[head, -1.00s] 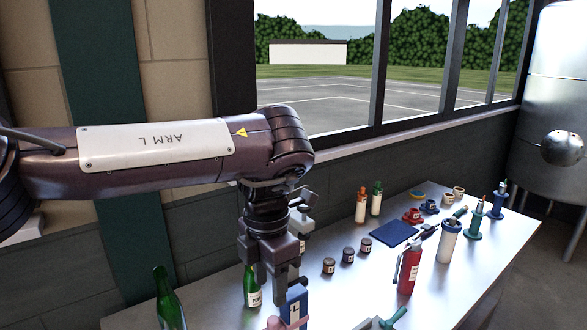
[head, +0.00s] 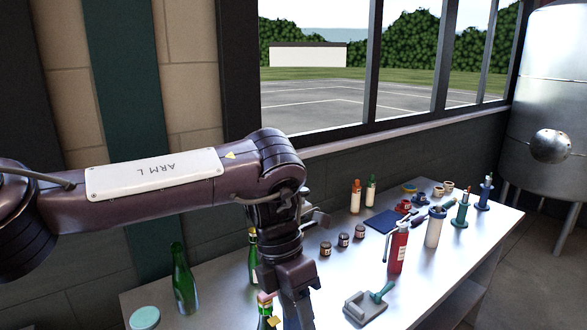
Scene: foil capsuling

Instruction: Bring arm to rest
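My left arm reaches in from the left across the table (head: 215,303). My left gripper (head: 294,312) points down at the near edge of the picture. Its fingertips are not clearly visible, so I cannot tell whether it is open or shut. A green bottle with a pink-red top (head: 264,303) stands just left of it, partly hidden. Another green bottle (head: 253,258) shows behind the wrist, partly covered. A dark green bottle (head: 183,281) stands further left. My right gripper is not in view.
A pale green round lid or disc (head: 145,318) lies at the left. A grey tool with a teal handle (head: 367,304), a red bottle (head: 398,248), a white canister (head: 435,228) and several small jars (head: 343,240) stand to the right. A window sill runs behind.

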